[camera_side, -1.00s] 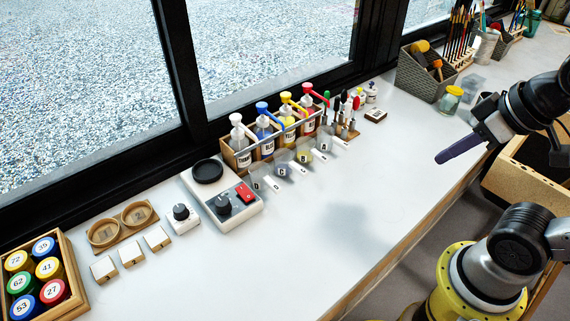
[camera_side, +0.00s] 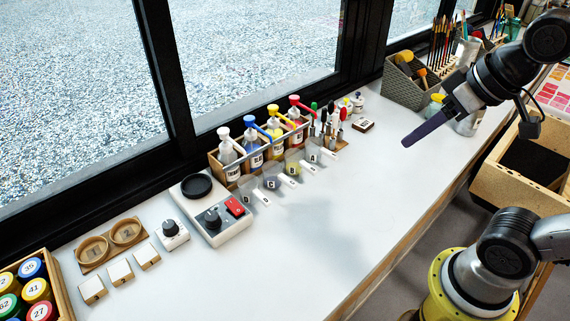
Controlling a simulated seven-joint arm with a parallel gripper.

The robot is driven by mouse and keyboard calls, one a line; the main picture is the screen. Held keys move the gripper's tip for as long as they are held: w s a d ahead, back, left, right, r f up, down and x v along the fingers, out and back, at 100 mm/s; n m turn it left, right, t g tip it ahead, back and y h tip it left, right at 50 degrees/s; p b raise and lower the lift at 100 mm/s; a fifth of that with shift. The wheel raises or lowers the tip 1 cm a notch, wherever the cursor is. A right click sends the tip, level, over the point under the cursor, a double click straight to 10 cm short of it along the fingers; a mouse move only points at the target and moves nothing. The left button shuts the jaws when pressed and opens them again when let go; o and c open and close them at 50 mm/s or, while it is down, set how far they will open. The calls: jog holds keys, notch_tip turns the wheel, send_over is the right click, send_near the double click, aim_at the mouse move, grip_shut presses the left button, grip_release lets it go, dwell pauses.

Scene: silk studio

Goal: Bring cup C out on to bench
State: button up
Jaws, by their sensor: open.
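Cup C (camera_side: 271,182) is a small clear cup with a letter tag. It stands second from the left in a slanting row of clear cups, in front of the pump-bottle rack. The bench (camera_side: 300,262) is a long white top under the window. My gripper (camera_side: 409,141) has long dark purple fingers. It hangs above the right part of the bench, to the right of the cups and apart from them. It is open, with nothing seen between its fingers, though the gap is hard to see from this side.
The pump-bottle rack (camera_side: 214,168) stands right behind the cups. A scale (camera_side: 217,226) with a red switch is at their left. White tags (camera_side: 263,198) lie before them. A grey basket (camera_side: 403,90) stands at the back right. The bench front is clear.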

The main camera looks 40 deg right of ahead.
jog(key=w+a+g, duration=0.1)
jog(key=w+a, duration=0.1)
jog(key=w, duration=0.8)
jog(key=n+g, duration=0.1)
jog(key=g, duration=0.4)
send_over(289, 180)
notch_tip(289, 180, down, 16)
jog(key=shift+w+d+f, duration=0.1)
jog(key=shift+f, duration=3.2)
